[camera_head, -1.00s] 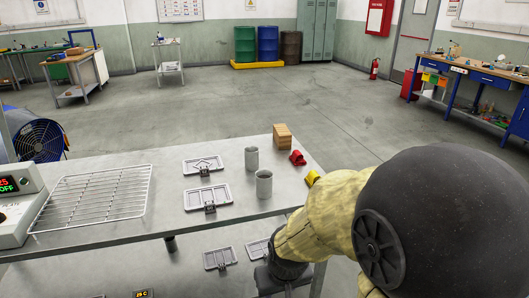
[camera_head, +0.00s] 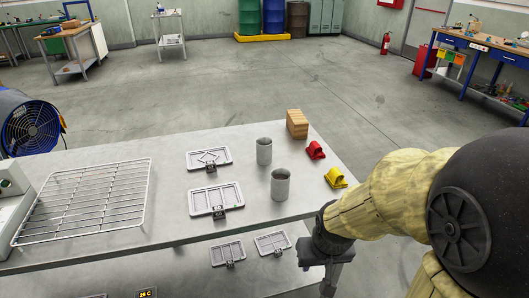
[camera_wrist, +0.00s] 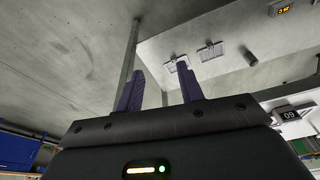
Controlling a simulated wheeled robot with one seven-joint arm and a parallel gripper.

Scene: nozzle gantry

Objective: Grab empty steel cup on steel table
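Two grey steel cups stand upright on the steel table (camera_head: 235,240): a front cup (camera_head: 280,187) and a rear cup (camera_head: 264,153). I cannot tell from here whether either holds anything. My gripper (camera_wrist: 162,78) is open and empty in the wrist view, its two dark purple fingers apart. In the head view my wrist hangs by the table's right front edge, to the right of and below the front cup; the fingertips are not clear there.
Left of the cups lie grey trays, one (camera_head: 215,199) in front and one (camera_head: 209,159) behind, and a wire rack (camera_head: 85,200). To the right are a wooden block (camera_head: 297,124), a red holder (camera_head: 315,150) and a yellow holder (camera_head: 336,178). A lower shelf holds more trays.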

